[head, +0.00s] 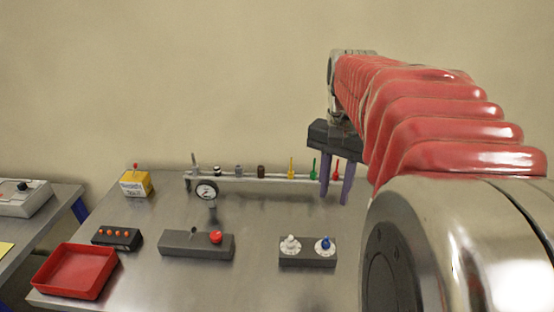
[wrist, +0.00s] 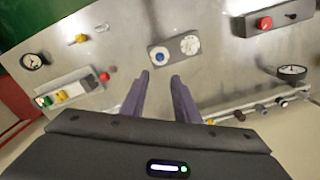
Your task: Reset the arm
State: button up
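My arm with red ribbed sleeves reaches from the right in the head view. My gripper (head: 335,200) hangs from its end, above the back part of the metal table (head: 250,285). Its two purple fingers point down and are apart, with nothing between them. In the wrist view my gripper (wrist: 161,78) also shows a clear gap between the fingers. The grey box with a white and a blue knob (wrist: 175,51) lies beyond the fingertips there; in the head view this box (head: 307,259) stands nearer than the fingers.
A rail (head: 250,178) with several coloured fittings and a gauge (head: 206,191) runs along the table's back, close to my fingers. A box with a red button (head: 215,237), a red tray (head: 75,270), a black box with orange buttons (head: 117,237) and a yellow box (head: 136,183) stand left.

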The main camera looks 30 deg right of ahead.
dwell(0.3)
jog(key=s+a+f+n+t, duration=0.2)
jog(key=a+n, duration=0.4)
jog(key=a, duration=0.5)
jog(key=s+a+f+n+t, duration=0.1)
jog(key=a+f+n+t, duration=0.2)
jog(key=a+n, duration=0.3)
jog(key=a, duration=0.5)
jog(key=shift+s+a+f+t, duration=0.3)
jog(key=shift+s+a, duration=0.1)
